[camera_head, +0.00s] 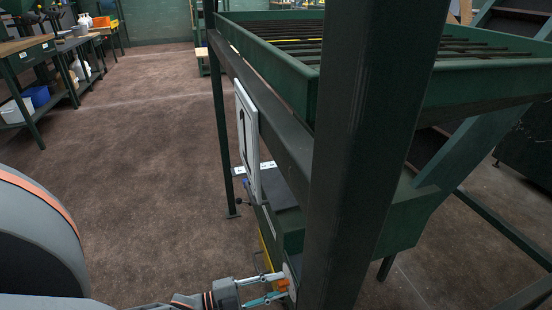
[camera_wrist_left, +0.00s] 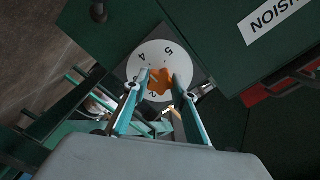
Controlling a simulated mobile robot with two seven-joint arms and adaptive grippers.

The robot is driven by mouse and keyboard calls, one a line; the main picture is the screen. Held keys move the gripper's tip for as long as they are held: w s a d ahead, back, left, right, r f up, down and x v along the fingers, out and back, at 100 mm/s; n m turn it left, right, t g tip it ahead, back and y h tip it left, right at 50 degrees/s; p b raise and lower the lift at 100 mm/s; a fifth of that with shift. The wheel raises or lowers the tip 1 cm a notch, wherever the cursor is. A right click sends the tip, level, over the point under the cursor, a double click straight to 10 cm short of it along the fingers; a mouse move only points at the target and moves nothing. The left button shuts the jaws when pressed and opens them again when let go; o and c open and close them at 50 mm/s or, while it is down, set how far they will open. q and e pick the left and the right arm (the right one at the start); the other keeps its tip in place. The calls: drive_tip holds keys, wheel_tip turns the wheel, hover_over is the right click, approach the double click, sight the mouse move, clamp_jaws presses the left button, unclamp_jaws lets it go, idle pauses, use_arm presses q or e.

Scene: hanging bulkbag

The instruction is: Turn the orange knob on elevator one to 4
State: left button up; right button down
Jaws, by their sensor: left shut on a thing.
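The orange knob (camera_wrist_left: 160,84) sits in the middle of a round white dial (camera_wrist_left: 148,54) in the left wrist view. The numbers 5, 4 and 2 show on the dial; other marks are hidden by the fingers and the knob. My left gripper (camera_head: 280,285) is shut on the orange knob, one teal finger on each side of it. In the head view the knob (camera_head: 284,284) shows as a small orange patch at the fingertips, partly cut off by a dark green post. My right gripper is not in view.
The thick green post (camera_head: 370,150) stands close to the right of my left gripper. A white sign with a dark 1 (camera_head: 246,140) hangs on the green frame above. Workbenches (camera_head: 25,45) stand at the far left. The brown floor (camera_head: 130,160) between is clear.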

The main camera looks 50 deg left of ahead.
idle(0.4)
use_arm(q)
drive_tip(key=o, duration=1.1)
drive_tip(key=shift+s, duration=0.1)
drive_tip(key=v, duration=1.1)
drive_tip(key=shift+s+a, duration=0.2)
drive_tip(key=shift+s, duration=0.15)
